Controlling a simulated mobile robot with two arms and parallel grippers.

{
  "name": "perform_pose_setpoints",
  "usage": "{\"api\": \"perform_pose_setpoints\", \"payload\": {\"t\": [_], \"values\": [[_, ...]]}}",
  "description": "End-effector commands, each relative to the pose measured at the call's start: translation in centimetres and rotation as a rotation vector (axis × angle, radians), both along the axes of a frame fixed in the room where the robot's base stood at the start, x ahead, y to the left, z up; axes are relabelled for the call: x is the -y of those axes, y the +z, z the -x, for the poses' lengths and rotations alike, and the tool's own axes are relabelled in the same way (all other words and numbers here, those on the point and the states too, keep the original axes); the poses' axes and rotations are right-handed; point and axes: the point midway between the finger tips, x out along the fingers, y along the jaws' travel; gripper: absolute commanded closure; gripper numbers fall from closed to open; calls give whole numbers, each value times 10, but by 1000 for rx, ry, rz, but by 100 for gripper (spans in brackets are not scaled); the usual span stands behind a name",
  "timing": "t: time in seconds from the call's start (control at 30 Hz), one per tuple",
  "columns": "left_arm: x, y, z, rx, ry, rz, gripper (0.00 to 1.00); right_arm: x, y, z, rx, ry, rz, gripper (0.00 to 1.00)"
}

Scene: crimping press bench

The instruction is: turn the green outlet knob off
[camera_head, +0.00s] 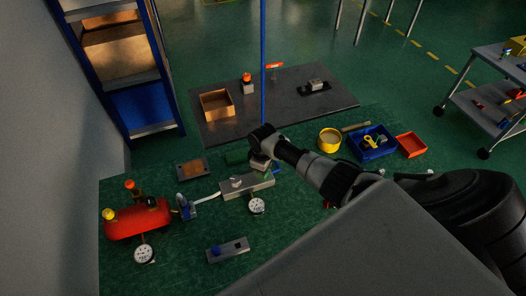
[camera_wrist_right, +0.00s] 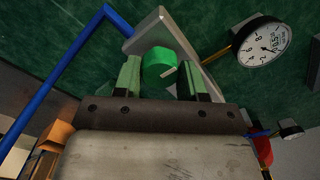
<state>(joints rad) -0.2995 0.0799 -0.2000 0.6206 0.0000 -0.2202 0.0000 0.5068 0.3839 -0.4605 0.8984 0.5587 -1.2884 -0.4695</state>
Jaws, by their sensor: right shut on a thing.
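The green outlet knob (camera_wrist_right: 158,60) shows in the right wrist view on the end of a grey metal block (camera_wrist_right: 158,28). A pale mark line is on the knob's face. My right gripper (camera_wrist_right: 160,70) has a green-padded finger on each side of the knob and is shut on it. In the head view my right arm reaches in from the right, and its gripper (camera_head: 262,163) is over the right end of the grey manifold block (camera_head: 243,186). The gripper hides most of the knob there. My left gripper is not in view.
A pressure gauge (camera_head: 257,205) hangs at the manifold's front. A blue pipe (camera_wrist_right: 60,75) rises close to the gripper. A red tank (camera_head: 137,220) with another gauge (camera_head: 144,254) stands left. A blue bin (camera_head: 372,143), yellow round container (camera_head: 329,140) and orange tray (camera_head: 411,144) are right.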

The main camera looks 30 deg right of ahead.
Motion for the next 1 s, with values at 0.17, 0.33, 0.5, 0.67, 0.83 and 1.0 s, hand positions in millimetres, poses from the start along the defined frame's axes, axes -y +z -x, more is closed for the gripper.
{"api": "perform_pose_setpoints", "payload": {"t": [0.17,0.33,0.5,0.67,0.83,1.0], "values": [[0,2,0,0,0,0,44,1,0,0,0,-26,1,83],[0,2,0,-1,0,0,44,1,0,0,0,-32,1,83],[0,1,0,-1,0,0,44,1,0,0,0,-31,1,83],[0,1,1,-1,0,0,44,1,0,0,1,-31,1,44],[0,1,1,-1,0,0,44,1,0,0,0,-29,0,33],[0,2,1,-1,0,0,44,0,1,0,0,-28,0,33]]}}
